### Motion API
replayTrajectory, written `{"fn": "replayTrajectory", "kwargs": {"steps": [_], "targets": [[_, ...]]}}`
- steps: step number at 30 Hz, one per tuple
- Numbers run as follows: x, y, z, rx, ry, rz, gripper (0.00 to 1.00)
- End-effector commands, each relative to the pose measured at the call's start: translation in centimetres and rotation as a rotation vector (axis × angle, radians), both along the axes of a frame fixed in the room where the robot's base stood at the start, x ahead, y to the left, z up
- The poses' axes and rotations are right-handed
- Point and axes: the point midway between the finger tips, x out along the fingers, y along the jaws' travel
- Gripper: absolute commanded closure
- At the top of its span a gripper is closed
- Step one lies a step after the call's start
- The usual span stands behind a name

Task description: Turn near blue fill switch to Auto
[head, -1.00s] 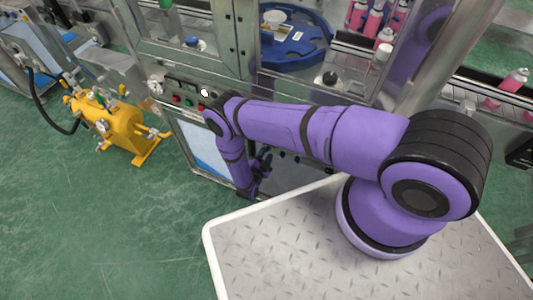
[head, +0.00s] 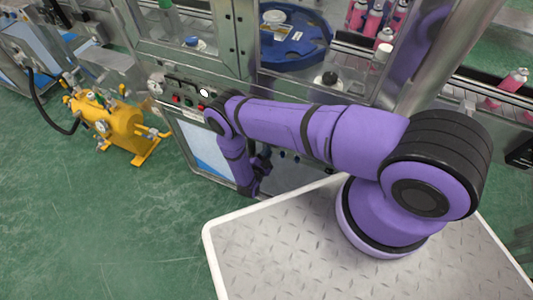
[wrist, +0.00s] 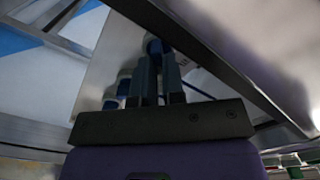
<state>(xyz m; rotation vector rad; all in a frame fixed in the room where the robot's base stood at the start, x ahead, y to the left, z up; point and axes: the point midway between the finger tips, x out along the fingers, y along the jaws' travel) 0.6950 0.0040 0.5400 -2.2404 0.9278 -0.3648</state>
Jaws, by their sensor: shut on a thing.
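My gripper (wrist: 157,80) reaches up to a pale metal panel (wrist: 95,75) in the wrist view. Its two fingers are shut on a blue switch (wrist: 154,46), whose rounded top shows between and just past the fingertips. Other blue switches (wrist: 123,84) stand in a row to the left of the fingers. The switch markings are too blurred to read, so its setting cannot be told. In the head view my gripper (head: 262,166) is small and dark against the front of the machine, and the held switch is hidden behind my arm.
A control strip with red and green buttons (head: 188,101) runs along the machine front. A blue turntable (head: 300,45) sits behind glass above. A yellow pump unit (head: 110,125) stands on the green floor at left. Metal frame edges (wrist: 270,100) pass close to the gripper.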

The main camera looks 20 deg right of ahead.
Motion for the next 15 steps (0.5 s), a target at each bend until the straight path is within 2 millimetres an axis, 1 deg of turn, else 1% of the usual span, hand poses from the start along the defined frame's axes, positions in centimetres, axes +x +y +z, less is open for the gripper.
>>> {"fn": "replayTrajectory", "kwargs": {"steps": [8,15], "targets": [[0.02,0.13,0.07,-0.117,0.117,0.0,1.0],[0.13,0.23,0.14,-0.272,0.273,0.001,1.0]]}}
